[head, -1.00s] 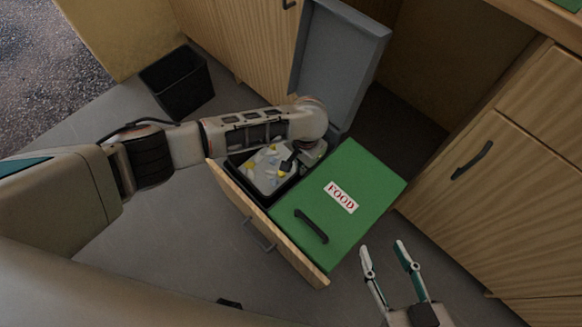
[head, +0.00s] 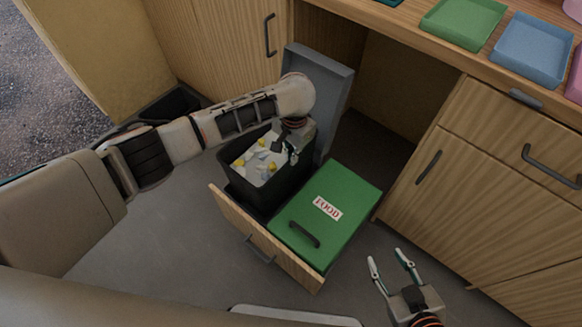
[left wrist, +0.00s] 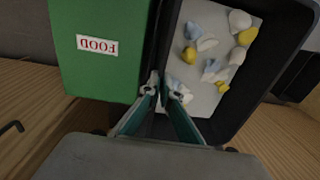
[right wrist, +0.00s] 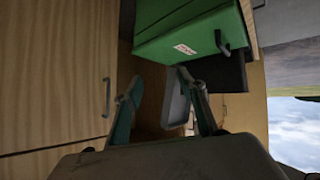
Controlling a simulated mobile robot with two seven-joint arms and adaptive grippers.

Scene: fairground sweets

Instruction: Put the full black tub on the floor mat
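The full black tub (head: 272,190) holds white, yellow and pale blue rubbish. It is raised above the pull-out drawer (head: 262,235), beside the green FOOD bin. My left gripper (head: 290,150) is shut on the tub's rim at its right side. The left wrist view shows the fingers (left wrist: 163,88) closed at the rim of the tub (left wrist: 265,105), next to the green bin. A pale-edged flat piece, which looks like the floor mat (head: 290,313), shows partly at the bottom of the head view. My right gripper (head: 385,258) is open and empty, right of the drawer.
The green FOOD bin (head: 345,200) stays in the drawer. A grey lid or panel (head: 335,90) stands upright behind the tub. Another black bin (head: 175,103) is on the floor behind my left arm. Trays (head: 465,20) stand on the counter. The floor in front is clear.

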